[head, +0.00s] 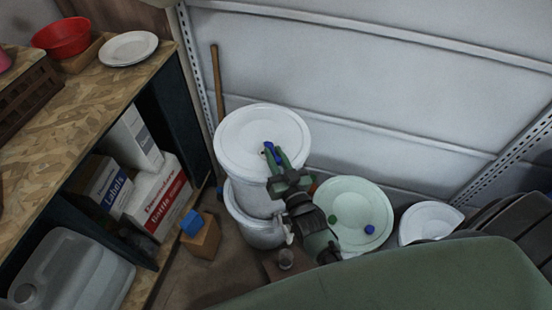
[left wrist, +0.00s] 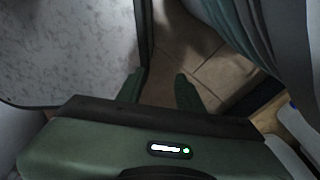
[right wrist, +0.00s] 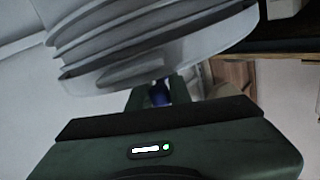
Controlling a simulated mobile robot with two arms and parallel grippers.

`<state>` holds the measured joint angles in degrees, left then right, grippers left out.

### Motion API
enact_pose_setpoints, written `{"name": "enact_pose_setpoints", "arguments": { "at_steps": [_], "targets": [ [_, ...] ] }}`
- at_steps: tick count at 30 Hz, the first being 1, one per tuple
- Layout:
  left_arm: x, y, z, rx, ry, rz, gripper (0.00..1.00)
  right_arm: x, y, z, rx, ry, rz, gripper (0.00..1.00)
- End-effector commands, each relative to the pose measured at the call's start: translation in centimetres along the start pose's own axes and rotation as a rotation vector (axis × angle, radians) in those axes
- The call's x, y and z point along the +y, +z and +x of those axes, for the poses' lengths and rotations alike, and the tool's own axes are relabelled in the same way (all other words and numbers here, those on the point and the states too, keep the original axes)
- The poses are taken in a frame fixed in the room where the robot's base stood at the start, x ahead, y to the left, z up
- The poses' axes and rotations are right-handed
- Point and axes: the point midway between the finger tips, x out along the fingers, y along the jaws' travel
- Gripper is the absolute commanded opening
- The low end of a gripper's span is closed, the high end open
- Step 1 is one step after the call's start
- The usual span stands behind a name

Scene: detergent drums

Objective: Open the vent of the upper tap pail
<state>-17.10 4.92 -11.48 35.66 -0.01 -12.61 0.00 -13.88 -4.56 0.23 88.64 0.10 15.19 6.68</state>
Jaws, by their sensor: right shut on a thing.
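The upper pail (head: 245,190) is white with a broad white lid (head: 240,135) and stands on another white pail (head: 255,228). My right gripper (head: 273,153) reaches over the front right of the lid. Its fingers are shut on a small blue vent cap (head: 268,146), which also shows between the fingertips in the right wrist view (right wrist: 159,93). The fingers hide part of the cap, and I cannot tell how far it is turned. The ribbed pail rim (right wrist: 140,45) is close above the fingers there. My left gripper (left wrist: 158,88) is open and empty above the floor.
A pale green lid (head: 352,195) with a blue cap (head: 370,229) and a green cap (head: 332,219) is to the right. A wooden shelf (head: 95,100) with boxes (head: 160,195) stands left. A blue block (head: 192,222) sits on a brown box (head: 202,240). A wall stands behind.

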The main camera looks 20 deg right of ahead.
Motion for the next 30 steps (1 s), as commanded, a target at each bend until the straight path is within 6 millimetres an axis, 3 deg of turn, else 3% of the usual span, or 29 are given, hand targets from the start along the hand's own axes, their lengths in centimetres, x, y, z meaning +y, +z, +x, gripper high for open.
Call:
{"name": "enact_pose_setpoints", "arguments": {
  "at_steps": [4,7,8,9,13,20,30],
  "targets": [
    [-2.3,0.4,-0.1,-0.005,-0.027,0.003,0.36,-0.8,0.0,0.0,0.000,-0.013,0.002,0.00],
    [-1.1,0.2,0.0,-0.004,-0.013,-0.002,0.36,-0.8,0.0,0.0,0.000,-0.013,0.003,0.00],
    [-0.4,0.2,0.0,-0.003,-0.005,-0.004,0.36,-0.8,0.0,0.0,0.000,-0.012,0.003,0.25],
    [0.5,0.1,0.0,-0.002,0.006,-0.006,0.36,-0.8,0.0,0.0,0.000,-0.012,0.003,0.32],
    [2.1,-0.1,0.0,0.000,0.024,-0.004,0.36,-0.7,0.0,0.0,0.000,-0.011,0.003,0.32],
    [0.6,0.2,0.0,-0.003,0.007,0.001,0.36,-0.6,0.1,-0.4,-0.001,-0.010,0.002,0.32],
    [0.1,0.3,0.7,-0.004,0.001,-0.002,0.36,-0.7,0.2,-5.7,-0.002,-0.011,0.002,0.32]
  ]
}}
